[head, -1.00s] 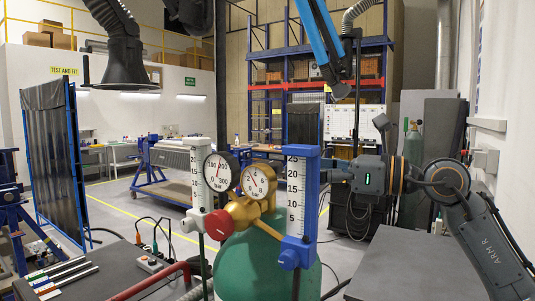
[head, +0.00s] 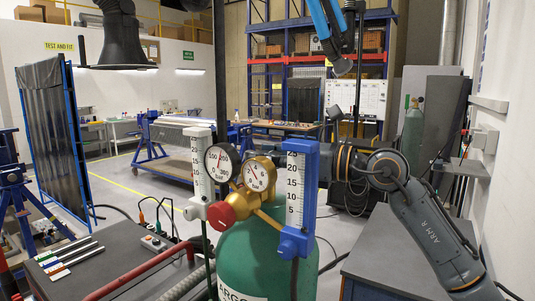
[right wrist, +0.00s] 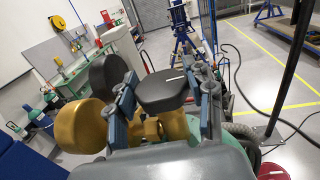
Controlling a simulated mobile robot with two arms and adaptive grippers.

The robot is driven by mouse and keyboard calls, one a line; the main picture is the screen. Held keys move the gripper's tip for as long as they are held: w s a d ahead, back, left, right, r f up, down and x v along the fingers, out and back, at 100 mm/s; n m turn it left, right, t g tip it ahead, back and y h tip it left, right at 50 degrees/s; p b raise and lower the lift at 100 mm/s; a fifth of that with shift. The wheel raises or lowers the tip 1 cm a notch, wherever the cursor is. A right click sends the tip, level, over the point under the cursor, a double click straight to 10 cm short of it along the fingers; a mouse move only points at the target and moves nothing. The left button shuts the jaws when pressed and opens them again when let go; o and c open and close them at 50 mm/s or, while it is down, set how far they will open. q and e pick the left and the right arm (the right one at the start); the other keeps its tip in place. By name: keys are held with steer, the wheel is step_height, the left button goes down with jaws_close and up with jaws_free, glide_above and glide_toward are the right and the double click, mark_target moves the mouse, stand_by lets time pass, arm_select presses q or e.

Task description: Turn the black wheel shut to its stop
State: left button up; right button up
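The black wheel (right wrist: 162,92), with a short white mark on top, sits above brass fittings in the right wrist view. My right gripper (right wrist: 160,82) has one finger on each side of it; both fingertips appear to touch its sides. In the head view, the wheel and the right fingertips are hidden behind the blue flow tube (head: 297,195) and the gauges. The brass regulator (head: 262,212) with a red knob (head: 221,214) stands on the green cylinder (head: 245,255). My left gripper is not in view.
Two gauges (head: 258,174) (head: 221,163) and a white flow tube (head: 200,175) crowd the regulator's front. Their backs stand close to my left-hand finger in the right wrist view. A dark cart (head: 115,270) with a red rail is at lower left.

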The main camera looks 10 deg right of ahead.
steer(key=c, duration=0.3)
steer(key=shift+m+t+h, duration=0.3)
steer(key=shift+t, duration=0.1)
steer(key=shift+c, duration=0.2)
steer(key=shift+m+t+h+b, duration=0.35)
steer(key=shift+m+t+h, duration=0.15)
steer(key=shift+t, duration=0.1)
steer(key=o, duration=1.2)
steer(key=shift+d, duration=0.1)
steer(key=v, duration=1.2)
